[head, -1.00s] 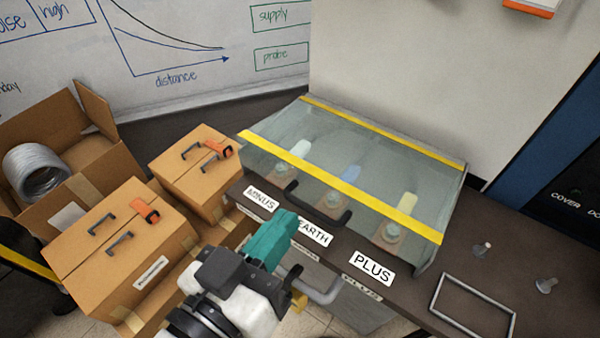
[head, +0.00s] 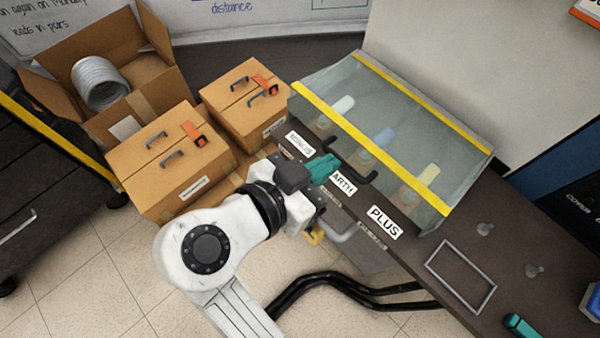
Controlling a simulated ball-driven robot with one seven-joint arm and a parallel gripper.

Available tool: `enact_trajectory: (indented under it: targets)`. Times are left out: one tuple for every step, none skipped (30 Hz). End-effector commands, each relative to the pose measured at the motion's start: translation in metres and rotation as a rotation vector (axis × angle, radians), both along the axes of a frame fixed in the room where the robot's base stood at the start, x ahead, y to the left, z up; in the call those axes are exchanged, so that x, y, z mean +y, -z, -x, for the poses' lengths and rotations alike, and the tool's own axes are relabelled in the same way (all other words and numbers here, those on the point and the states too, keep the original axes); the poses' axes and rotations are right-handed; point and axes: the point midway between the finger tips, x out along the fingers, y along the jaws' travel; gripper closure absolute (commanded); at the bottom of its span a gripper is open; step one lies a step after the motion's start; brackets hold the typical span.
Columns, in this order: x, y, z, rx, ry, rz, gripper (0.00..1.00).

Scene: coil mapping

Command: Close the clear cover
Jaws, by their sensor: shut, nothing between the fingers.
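The clear cover (head: 345,87) is a see-through box-like lid with yellow edge strips, standing over the terminals on the dark bench. It looks lowered, with its front yellow strip (head: 372,150) just above the bench's front part. A dark handle (head: 352,160) sits at its front edge. My gripper (head: 328,165) has teal fingers and is shut and empty. It is in front of the cover, close to the handle's left end in the picture. I cannot tell whether it touches the handle. It partly hides the EARTH label (head: 345,186).
Labels MINUS (head: 299,144) and PLUS (head: 384,222) are on the bench front. A metal frame (head: 461,275) and small pegs lie to the right. Cardboard boxes (head: 165,160) with handles stand at the left, and an open box holds a wire coil (head: 100,83).

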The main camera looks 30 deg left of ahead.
Motion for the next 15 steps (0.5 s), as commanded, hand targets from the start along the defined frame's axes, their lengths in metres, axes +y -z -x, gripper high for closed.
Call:
enact_trajectory:
  targets:
    - [-0.004,0.003,-0.009,0.001,0.002,0.003,1.00]
    - [-0.005,0.005,-0.013,0.001,0.001,0.002,1.00]
    - [-0.007,0.010,-0.017,0.001,0.001,0.003,1.00]
    - [-0.007,0.016,-0.018,0.002,-0.001,0.005,1.00]
    - [-0.007,0.020,-0.020,0.002,-0.001,0.006,1.00]
    - [-0.008,0.025,-0.021,0.002,-0.002,0.004,1.00]
    - [-0.008,0.029,-0.023,0.001,-0.002,0.003,1.00]
    - [-0.008,0.031,-0.024,0.001,-0.003,0.003,1.00]
    - [-0.009,0.035,-0.025,0.001,-0.002,0.002,1.00]
    - [-0.009,0.037,-0.026,0.000,-0.002,0.001,1.00]
    - [-0.009,0.039,-0.027,0.000,-0.002,0.001,1.00]
    - [-0.009,0.041,-0.027,0.000,-0.002,0.001,1.00]
    - [-0.010,0.042,-0.028,0.000,-0.002,0.001,1.00]
    - [-0.010,0.043,-0.028,0.000,-0.002,0.002,1.00]
    - [-0.010,0.044,-0.028,0.000,-0.002,0.002,1.00]
